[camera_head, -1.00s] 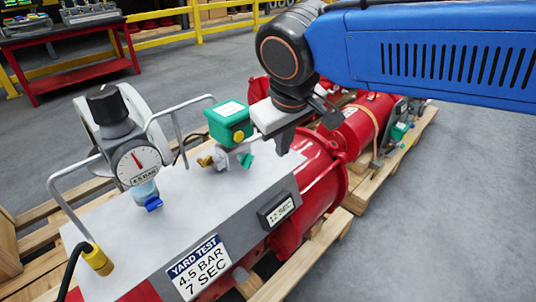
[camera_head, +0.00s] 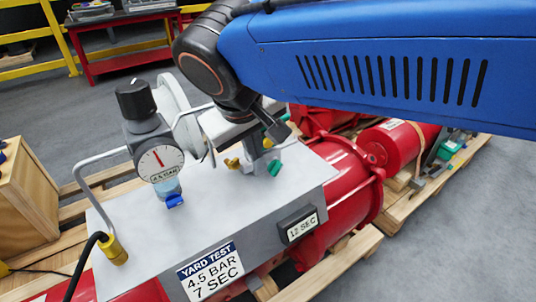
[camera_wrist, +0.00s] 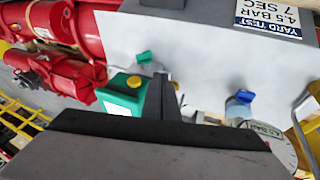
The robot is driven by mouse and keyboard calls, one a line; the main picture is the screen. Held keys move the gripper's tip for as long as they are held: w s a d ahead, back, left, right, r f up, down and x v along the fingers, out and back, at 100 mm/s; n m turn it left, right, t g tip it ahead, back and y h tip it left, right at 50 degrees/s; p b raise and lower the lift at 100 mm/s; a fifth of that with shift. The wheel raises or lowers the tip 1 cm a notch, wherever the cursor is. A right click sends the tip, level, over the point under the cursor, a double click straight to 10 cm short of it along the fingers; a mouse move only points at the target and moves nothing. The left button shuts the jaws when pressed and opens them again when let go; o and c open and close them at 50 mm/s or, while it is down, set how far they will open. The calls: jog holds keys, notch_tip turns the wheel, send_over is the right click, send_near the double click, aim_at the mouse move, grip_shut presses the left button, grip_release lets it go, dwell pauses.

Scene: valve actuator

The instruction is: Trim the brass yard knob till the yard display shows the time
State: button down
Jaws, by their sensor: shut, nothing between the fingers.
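The brass yard knob (camera_head: 232,163) sits low on the left of the small green-headed valve on the grey bench in the head view; in the wrist view brass shows right beside my fingers (camera_wrist: 178,94). The yard display (camera_head: 303,228) on the bench's front face reads 12 SEC. The yard test sign (camera_head: 210,274) reads 4.5 BAR, 7 SEC. I cannot tell whether the fingers touch the knob.
A pressure gauge (camera_head: 160,163) with a black knob (camera_head: 135,99) stands left on the bench, with a blue tap (camera_head: 175,201) below. Metal handles (camera_head: 88,178) rise nearby. Red actuator bodies (camera_head: 345,180) lie behind on pallets. Grey floor is open at right.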

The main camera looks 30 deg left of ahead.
send_near(276, 168)
jog(key=a+f, duration=0.1)
jog(key=s+a+f, duration=0.1)
jog(key=f, duration=0.2)
jog(key=shift+s+a, duration=0.35)
jog(key=shift+a, duration=0.05)
jog(key=shift+w+d+f, duration=0.25)
jog(key=shift+w+f, duration=0.2)
jog(key=shift+w, duration=0.1)
jog(key=shift+w+d+f, duration=0.3)
jog(key=shift+w+f, duration=0.2)
jog(key=shift+w, duration=0.05)
jog(key=shift+w+d+f, duration=0.15)
jog(key=shift+w+f, duration=0.15)
